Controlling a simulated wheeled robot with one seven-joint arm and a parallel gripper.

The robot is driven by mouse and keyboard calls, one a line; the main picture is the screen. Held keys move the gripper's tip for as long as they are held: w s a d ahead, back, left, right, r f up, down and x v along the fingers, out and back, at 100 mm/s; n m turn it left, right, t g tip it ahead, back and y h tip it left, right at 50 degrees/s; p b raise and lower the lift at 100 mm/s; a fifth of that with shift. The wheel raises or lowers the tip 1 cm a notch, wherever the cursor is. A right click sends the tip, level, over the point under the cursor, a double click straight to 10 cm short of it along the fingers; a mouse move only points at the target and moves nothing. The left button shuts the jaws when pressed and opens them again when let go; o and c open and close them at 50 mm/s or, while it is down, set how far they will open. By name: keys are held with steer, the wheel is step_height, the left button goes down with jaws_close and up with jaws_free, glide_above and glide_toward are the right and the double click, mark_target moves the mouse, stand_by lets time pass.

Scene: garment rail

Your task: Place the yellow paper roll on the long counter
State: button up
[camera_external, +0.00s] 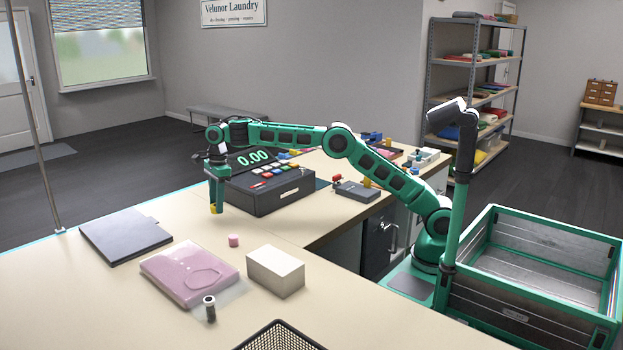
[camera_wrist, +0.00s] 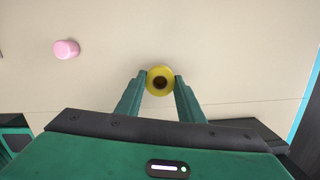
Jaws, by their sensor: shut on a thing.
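My gripper (camera_external: 215,201) points down over the long counter (camera_external: 200,215), left of the cash register. It is shut on the yellow paper roll (camera_external: 214,209), whose lower end shows beneath the fingertips. In the wrist view the yellow roll (camera_wrist: 160,81) is seen end-on, with a dark hole in its middle, between the two green fingers (camera_wrist: 160,88). The roll looks upright and close to the counter top (camera_wrist: 225,45). I cannot tell whether it touches the surface.
A pink roll (camera_external: 234,240) stands nearby; it also shows in the wrist view (camera_wrist: 66,49). The cash register (camera_external: 270,188) is close on the right.

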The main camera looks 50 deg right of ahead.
steer(key=shift+w+d+f, duration=0.15)
steer(key=shift+f, duration=1.95)
steer(key=o, duration=1.1)
steer(key=shift+f, duration=0.1)
steer(key=r, duration=0.4)
steer(key=d+r, duration=0.1)
steer(key=r, duration=0.7)
steer(key=shift+d+r, duration=0.1)
steer(key=shift+d, duration=0.05)
